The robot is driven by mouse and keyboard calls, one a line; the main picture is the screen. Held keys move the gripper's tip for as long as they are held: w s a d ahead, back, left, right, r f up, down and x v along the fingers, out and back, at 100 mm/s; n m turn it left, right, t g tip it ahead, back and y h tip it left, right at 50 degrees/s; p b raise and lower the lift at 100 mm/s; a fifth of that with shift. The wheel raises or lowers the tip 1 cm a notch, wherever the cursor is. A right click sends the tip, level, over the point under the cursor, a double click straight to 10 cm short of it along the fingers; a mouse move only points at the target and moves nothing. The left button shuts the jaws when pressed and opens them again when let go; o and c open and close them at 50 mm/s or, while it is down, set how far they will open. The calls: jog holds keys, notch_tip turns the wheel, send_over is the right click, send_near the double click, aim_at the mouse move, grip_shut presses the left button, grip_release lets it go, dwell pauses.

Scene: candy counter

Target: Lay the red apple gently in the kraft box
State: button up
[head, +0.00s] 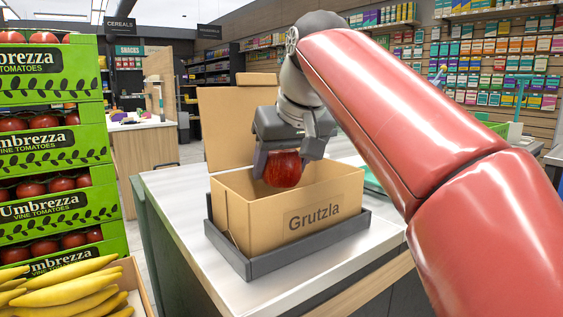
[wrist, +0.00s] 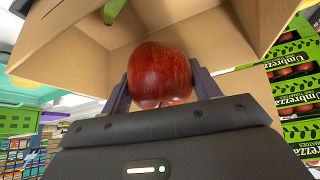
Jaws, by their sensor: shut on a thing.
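The red apple (head: 282,168) is held between the fingers of my gripper (head: 283,172), over the opening of the kraft box. In the wrist view the apple (wrist: 160,73) sits between the two dark fingers, with the box walls beyond it. The kraft box (head: 335,196), marked "Grutzla", stands open with its lid raised at the back. The apple's lower part is around the height of the box's rim. The box floor is hidden in the head view.
The box sits in a dark grey tray (head: 250,266) on a pale counter (head: 177,208). Green tomato crates (head: 52,143) are stacked at left, with bananas (head: 70,290) in front. Stocked shelves (head: 500,60) line the back wall. The counter left of the tray is clear.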

aim_at(290, 181)
jog(key=shift+f+b, duration=3)
jog(key=shift+f, duration=0.85)
dwell(1.2)
jog(key=o, duration=0.5)
jog(key=shift+o, duration=0.2)
jog(key=shift+r, duration=0.1)
jog(key=shift+p+v, duration=2.15)
jog(key=shift+v, duration=0.85)
jog(key=o, duration=0.6)
